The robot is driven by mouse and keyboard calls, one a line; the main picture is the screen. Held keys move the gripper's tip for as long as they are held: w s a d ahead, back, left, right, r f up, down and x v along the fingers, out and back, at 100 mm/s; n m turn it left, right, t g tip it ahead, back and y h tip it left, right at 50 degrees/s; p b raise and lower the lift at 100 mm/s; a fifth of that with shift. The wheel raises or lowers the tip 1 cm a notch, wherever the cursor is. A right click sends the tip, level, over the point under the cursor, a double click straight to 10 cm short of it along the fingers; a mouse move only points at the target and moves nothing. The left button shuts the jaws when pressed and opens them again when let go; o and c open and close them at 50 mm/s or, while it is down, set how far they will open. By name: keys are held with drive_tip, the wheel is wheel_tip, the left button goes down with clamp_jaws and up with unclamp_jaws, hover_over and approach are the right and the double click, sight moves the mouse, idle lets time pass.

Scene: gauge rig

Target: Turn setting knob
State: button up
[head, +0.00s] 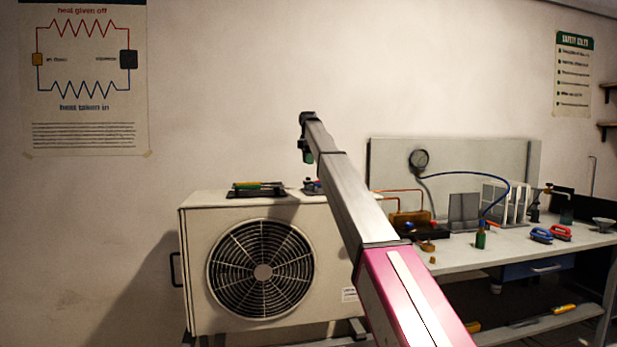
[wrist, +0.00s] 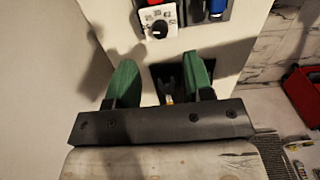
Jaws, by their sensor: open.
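The setting knob (wrist: 159,29) is a dark round knob on a small white dial plate with black markings. In the head view my gripper (head: 307,156) hangs above the unit's top, apart from the knob.
A dark tray with green and yellow tools (head: 257,189) lies left of the knob on the unit. A workbench (head: 520,245) at right carries a gauge (head: 419,160), a blue hose and coloured clamps. A red container (wrist: 304,92) shows right in the wrist view.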

sight(308, 179)
wheel_tip(308, 179, down, 7)
drive_tip(key=shift+f, duration=0.1)
clamp_jaws()
